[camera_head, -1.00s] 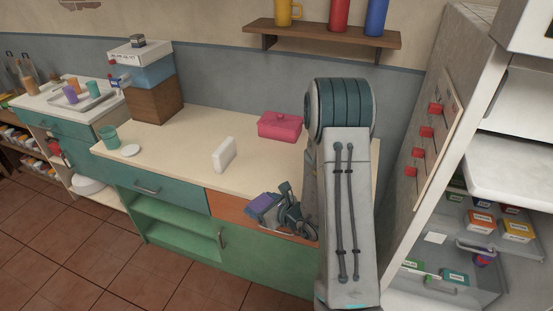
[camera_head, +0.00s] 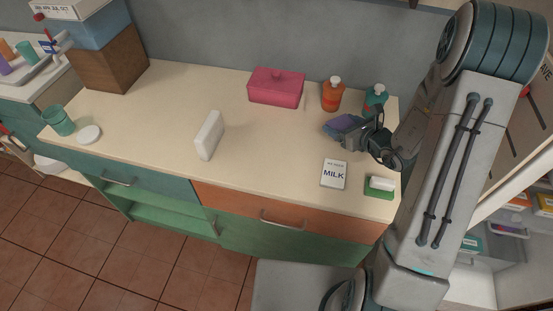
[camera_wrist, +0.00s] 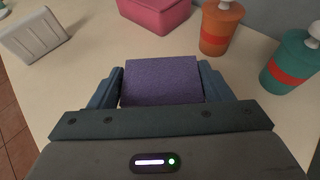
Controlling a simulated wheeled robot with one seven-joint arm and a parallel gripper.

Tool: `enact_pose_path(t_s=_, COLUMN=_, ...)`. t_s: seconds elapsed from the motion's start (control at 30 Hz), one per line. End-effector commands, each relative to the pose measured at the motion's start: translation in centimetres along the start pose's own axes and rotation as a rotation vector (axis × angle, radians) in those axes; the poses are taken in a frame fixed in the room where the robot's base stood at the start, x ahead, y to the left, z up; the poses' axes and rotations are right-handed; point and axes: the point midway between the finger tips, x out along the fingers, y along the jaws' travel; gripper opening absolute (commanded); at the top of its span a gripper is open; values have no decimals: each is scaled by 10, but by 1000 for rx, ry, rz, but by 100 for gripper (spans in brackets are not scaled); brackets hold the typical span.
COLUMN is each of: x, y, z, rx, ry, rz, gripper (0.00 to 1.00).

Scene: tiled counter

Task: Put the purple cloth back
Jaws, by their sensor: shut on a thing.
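The purple cloth (camera_wrist: 162,80) is a small folded block between the two fingers of my gripper (camera_wrist: 162,88). It also shows in the head view (camera_head: 343,124), held at the tip of my gripper (camera_head: 345,130) over the right part of the counter (camera_head: 270,170). My gripper is shut on it. I cannot tell exactly how high above the counter the cloth is.
A pink lidded box (camera_head: 276,88), an orange bottle (camera_head: 332,95) and a teal bottle (camera_head: 375,99) stand behind the gripper. A milk card (camera_head: 334,174) and a green-and-white sponge (camera_head: 380,186) lie in front. A white upright block (camera_head: 209,136) stands left. The counter's middle is clear.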

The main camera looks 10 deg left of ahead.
Motion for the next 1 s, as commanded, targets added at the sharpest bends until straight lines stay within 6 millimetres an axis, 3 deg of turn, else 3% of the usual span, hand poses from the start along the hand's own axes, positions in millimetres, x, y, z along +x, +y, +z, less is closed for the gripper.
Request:
enact_pose_path(t_s=0.03, x=11, y=3, z=-3, rx=-30, ry=-7, rz=42, gripper=51)
enact_pose_path(t_s=0.2, x=26, y=23, z=12, rx=-105, ry=-5, rz=223, gripper=51)
enact_pose_path(t_s=0.6, x=30, y=80, z=15, rx=-260, ry=-2, rz=618, gripper=51)
enact_pose_path(t_s=0.87, x=24, y=93, z=13, rx=-296, ry=-1, rz=712, gripper=51)
enact_pose_path(t_s=1.0, x=33, y=110, z=8, rx=-296, ry=0, rz=726, gripper=51)
